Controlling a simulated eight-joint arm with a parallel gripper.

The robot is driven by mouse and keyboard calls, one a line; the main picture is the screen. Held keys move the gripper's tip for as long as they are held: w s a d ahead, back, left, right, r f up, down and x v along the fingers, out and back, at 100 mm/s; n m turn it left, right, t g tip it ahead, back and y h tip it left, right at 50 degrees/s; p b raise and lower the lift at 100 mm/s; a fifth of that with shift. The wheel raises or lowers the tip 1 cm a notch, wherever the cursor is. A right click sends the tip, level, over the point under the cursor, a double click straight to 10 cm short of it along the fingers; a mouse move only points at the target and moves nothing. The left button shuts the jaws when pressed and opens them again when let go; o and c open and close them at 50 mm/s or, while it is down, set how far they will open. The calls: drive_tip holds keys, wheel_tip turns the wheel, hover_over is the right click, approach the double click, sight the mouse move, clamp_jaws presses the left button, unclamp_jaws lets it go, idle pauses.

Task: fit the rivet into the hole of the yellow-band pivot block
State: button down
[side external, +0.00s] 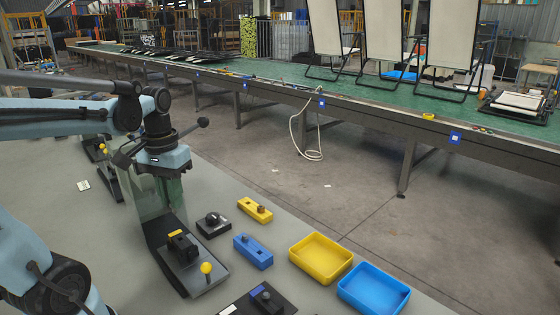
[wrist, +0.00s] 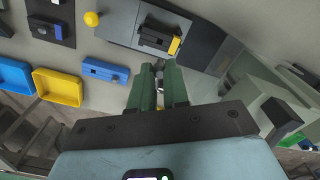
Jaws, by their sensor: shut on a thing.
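My gripper (wrist: 159,76) has green fingers, shut on a small metallic rivet (wrist: 159,86) that shows between them in the wrist view. In the side view the gripper (side external: 170,205) points down behind the yellow-band pivot block; the rivet cannot be made out there. The yellow-band pivot block (side external: 183,248) is black with a yellow strip and stands on a grey plate beside a yellow ball knob (side external: 206,268). In the wrist view the block (wrist: 158,40) lies just beyond the fingertips, apart from them in the picture. Its hole cannot be made out.
A blue-band block (side external: 266,297) stands at the front. A yellow holder (side external: 254,210), a blue holder (side external: 252,251) and a dark knobbed fixture (side external: 212,224) lie right of the gripper. A yellow tray (side external: 321,277) and a blue tray (side external: 350,299) are farther right. A green conveyor (side external: 390,100) runs behind.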

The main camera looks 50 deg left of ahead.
drive_tip(key=shift+f, duration=0.1)
drive_tip(key=shift+f, duration=2.8)
drive_tip(key=shift+f, duration=0.3)
drive_tip(key=shift+f, duration=0.3)
drive_tip(key=shift+f, duration=0.95)
idle(0.7)
idle(0.6)
drive_tip(key=c, duration=1)
unclamp_jaws()
drive_tip(key=shift+c, duration=0.2)
drive_tip(key=shift+r, duration=0.15)
